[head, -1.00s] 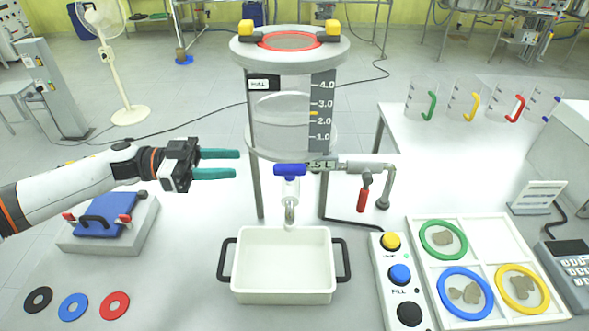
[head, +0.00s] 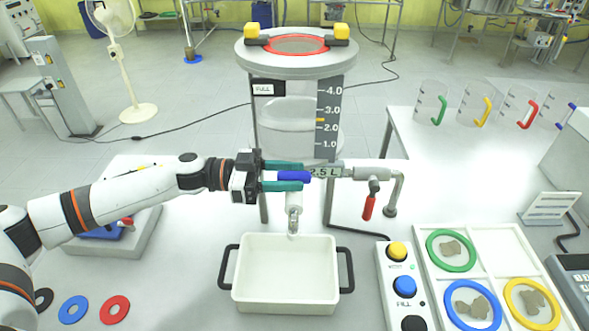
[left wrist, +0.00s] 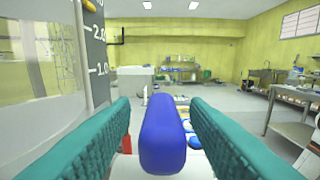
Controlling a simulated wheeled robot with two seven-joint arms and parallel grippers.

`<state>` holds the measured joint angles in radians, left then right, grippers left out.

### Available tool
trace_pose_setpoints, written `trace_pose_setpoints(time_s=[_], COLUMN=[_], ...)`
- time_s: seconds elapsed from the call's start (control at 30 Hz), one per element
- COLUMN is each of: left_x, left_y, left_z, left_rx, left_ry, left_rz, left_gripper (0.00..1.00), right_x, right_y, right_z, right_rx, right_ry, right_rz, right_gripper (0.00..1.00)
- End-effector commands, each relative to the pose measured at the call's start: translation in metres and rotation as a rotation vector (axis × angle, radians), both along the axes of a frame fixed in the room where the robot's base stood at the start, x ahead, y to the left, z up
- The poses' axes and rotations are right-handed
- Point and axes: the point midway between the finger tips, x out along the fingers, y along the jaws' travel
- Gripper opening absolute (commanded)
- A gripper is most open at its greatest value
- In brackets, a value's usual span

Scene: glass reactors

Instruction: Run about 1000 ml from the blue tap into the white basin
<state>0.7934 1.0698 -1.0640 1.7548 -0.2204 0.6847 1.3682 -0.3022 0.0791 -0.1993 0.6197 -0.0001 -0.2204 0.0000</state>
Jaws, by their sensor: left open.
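The blue tap handle (head: 293,175) sits under the glass reactor, above a metal spout (head: 293,215) that points down. My left gripper (head: 285,177) is open, its two teal fingers on either side of the blue handle. In the left wrist view the blue handle (left wrist: 163,135) stands between the fingers, with a gap on each side. The white basin (head: 285,302) stands upright on the table below the spout. It has black side handles and looks empty. No stream shows at the spout. My right gripper is not in view.
The reactor (head: 291,120) has a scale marked 1.0 to 4.0 and a sign reading 2.5 L. A red-handled valve (head: 369,207) stands to its right. A button box (head: 403,285) and sample tray (head: 478,232) lie right of the basin.

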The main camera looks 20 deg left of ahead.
Motion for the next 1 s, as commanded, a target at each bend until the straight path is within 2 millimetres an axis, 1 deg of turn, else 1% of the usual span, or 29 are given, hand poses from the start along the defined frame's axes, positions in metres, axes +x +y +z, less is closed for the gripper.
trace_pose_setpoints(time_s=[0.03,0.13,0.43,0.47,0.5,0.7,1.0], left_x=[0.0014,0.003,0.0036,0.0036,0.0036,0.0036,0.0032], left_y=[-0.0052,-0.0106,-0.0123,-0.0123,-0.0123,-0.0121,-0.012], left_z=[0.0019,0.0008,-0.0004,-0.0004,-0.0004,-0.0002,0.001], left_rx=[-0.002,-0.001,0.001,0.001,0.0,0.0,-0.001], left_ry=[-0.001,0.0,0.0,0.0,0.0,0.0,0.002], left_rz=[-0.001,0.0,0.001,0.001,0.001,0.001,0.034], left_gripper=[0.42,0.42,0.42,0.39,0.32,0.0,0.0], right_x=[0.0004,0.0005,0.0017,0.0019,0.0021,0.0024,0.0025], right_y=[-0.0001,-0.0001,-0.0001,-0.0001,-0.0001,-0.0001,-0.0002], right_z=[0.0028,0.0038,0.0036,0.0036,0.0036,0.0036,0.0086], right_rx=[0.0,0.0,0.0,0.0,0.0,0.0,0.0], right_ry=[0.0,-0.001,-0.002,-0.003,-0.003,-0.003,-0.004], right_rz=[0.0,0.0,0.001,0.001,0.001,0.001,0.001], right_gripper=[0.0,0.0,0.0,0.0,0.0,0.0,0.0])
